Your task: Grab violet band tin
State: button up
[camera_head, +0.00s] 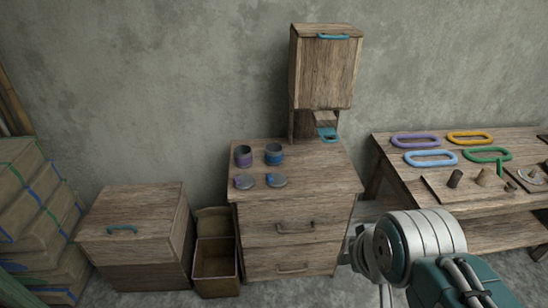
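The violet band tin (243,157) is a small dark round tin with a violet band. It stands upright and appears open on the left part of the wooden cabinet top (320,185). The blue band tin (273,155) stands just to its right. A lid with a violet knob (244,183) and a lid with a blue knob (277,181) lie in front of the tins. My arm is at the lower right, well apart from the tins. Grey parts at its end (358,250) show beside the cabinet, but the fingers cannot be made out.
A wooden dispenser box (325,72) stands at the back of the cabinet. A wooden chest (135,225) and an open bin (215,262) are to the left. A bench (395,150) with coloured rings is to the right. The cabinet top's front right is clear.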

aim_at(242, 153)
jog(key=i+j+u, duration=0.4)
jog(key=i, duration=0.4)
jog(key=i+j+u, duration=0.2)
jog(key=i+j, duration=0.1)
jog(key=i, duration=0.1)
